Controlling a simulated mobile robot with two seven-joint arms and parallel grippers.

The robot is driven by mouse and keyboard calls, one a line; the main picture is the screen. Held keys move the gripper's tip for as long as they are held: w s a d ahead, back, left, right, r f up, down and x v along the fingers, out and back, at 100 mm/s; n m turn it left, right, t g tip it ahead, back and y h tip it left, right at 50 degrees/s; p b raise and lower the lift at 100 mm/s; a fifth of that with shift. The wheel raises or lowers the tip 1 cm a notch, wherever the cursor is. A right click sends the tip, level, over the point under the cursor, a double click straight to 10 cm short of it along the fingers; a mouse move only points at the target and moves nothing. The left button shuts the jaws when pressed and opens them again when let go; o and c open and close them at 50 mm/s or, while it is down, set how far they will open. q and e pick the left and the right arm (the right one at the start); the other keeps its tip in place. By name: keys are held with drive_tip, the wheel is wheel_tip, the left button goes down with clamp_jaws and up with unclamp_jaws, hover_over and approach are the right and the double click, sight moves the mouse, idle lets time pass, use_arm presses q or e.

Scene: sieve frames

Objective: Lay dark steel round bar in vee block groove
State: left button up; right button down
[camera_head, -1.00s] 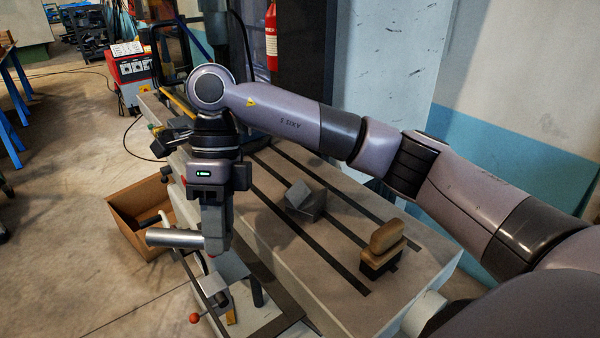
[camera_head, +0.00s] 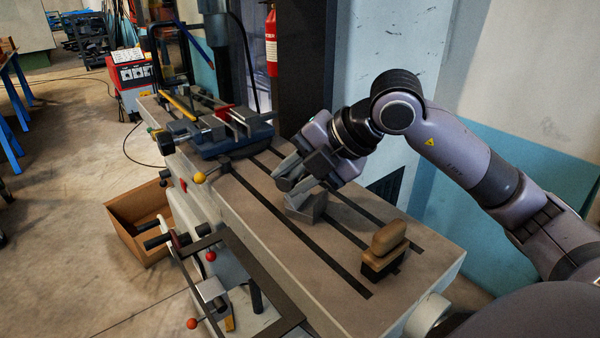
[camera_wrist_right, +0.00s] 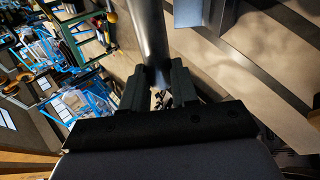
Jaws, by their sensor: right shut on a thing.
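My right gripper (camera_head: 291,180) is over the machine table, its fingers pointing down and left, just above the vee block. In the right wrist view it is shut on the grey steel round bar (camera_wrist_right: 150,40), which runs from between the fingers up to the top edge. In the head view the bar is hard to tell from the grey fingers. The grey vee block (camera_head: 308,209) sits on the slotted table, its upper part close under the fingers. I cannot tell whether bar and block touch. My left gripper is not in view.
The table (camera_head: 400,314) has dark slots. A brush-like block with a tan top (camera_head: 389,237) stands right of the vee block. A blue vise (camera_head: 235,138) is at the back left. A cardboard box (camera_head: 125,211) is on the floor. The near table surface is mostly clear.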

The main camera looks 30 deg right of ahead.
drive_tip(key=shift+d+r+m+t+h, duration=0.25)
drive_tip(key=shift+d+m+h, duration=0.2)
drive_tip(key=shift+m, duration=0.25)
drive_tip(key=shift+f+b, duration=1.1)
drive_tip(key=shift+f, duration=0.3)
wheel_tip(320, 180, down, 3)
drive_tip(key=shift+f+b, duration=0.1)
drive_tip(key=shift+b, duration=1.05)
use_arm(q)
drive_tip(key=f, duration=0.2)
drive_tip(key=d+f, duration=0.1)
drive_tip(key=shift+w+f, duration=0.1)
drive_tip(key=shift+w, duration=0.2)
use_arm(e)
drive_tip(key=shift+f, duration=0.3)
drive_tip(key=c, duration=0.8)
unclamp_jaws()
drive_tip(key=shift+s+f, duration=0.1)
drive_tip(key=shift+f, duration=0.05)
